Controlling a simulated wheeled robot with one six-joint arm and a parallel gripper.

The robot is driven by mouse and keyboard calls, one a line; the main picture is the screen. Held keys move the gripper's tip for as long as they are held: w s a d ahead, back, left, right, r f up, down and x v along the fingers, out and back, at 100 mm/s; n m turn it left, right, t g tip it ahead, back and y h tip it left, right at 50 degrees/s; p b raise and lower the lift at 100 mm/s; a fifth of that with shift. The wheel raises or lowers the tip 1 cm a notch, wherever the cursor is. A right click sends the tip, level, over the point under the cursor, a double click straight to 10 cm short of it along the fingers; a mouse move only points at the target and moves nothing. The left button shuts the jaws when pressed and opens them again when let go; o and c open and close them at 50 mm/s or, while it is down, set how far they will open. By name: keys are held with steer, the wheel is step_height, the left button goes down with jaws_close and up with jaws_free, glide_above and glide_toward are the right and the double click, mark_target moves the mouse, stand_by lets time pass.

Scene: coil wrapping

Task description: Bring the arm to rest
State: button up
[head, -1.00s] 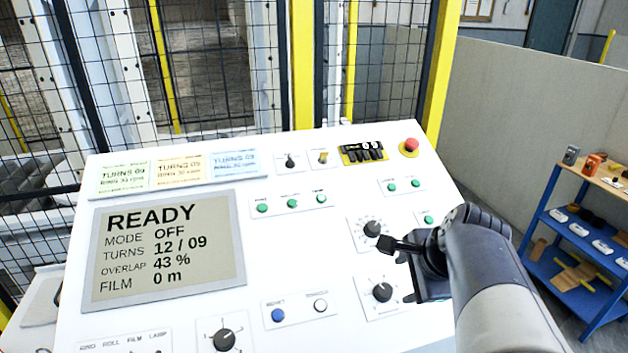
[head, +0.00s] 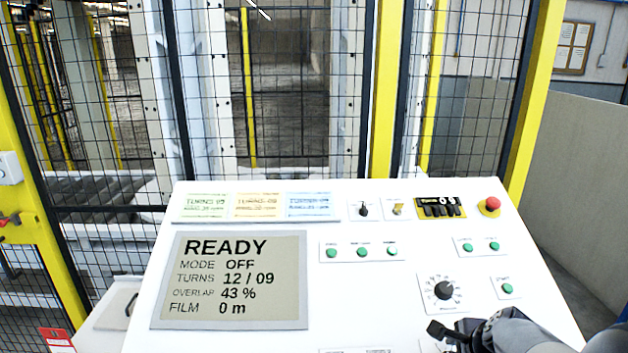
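My gripper (head: 440,331) is at the lower right of the head view, over the lower right part of the white control panel (head: 345,275). It is seen from behind and above, just below a black rotary knob (head: 444,290). Its fingers are small and dark, and I cannot tell whether they are parted or whether they touch the panel. My arm enters from the bottom right corner. The panel's display (head: 232,281) reads READY, mode OFF, turns 12 / 09, overlap 43 %, film 0 m.
A red mushroom button (head: 490,204) and a black thumbwheel counter (head: 441,207) are at the panel's top right. Three note cards (head: 257,206) lie along its top left. A mesh fence with yellow posts (head: 384,90) stands behind. A grey wall (head: 580,180) is at the right.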

stand_by(0.5)
steer(key=v, duration=1.1)
steer(key=x, duration=1.1)
steer(key=shift+f, duration=0.25)
steer(key=n+b, duration=0.2)
steer(key=shift+n, duration=0.4)
steer(key=n+b, duration=0.1)
steer(key=n, duration=0.1)
steer(key=n+b, duration=0.1)
steer(key=n, duration=0.1)
steer(key=shift+w+d+r+n+y, duration=0.1)
steer(key=shift+r+n+y, duration=0.05)
steer(key=shift+n+y, duration=0.2)
steer(key=n, duration=0.4)
steer(key=n+g, duration=0.1)
steer(key=n, duration=0.3)
steer(key=shift+r+n, duration=0.1)
steer(key=shift+n, duration=0.25)
steer(key=shift+r+b, duration=0.15)
steer(key=shift+b, duration=0.15)
steer(key=shift+r, duration=0.35)
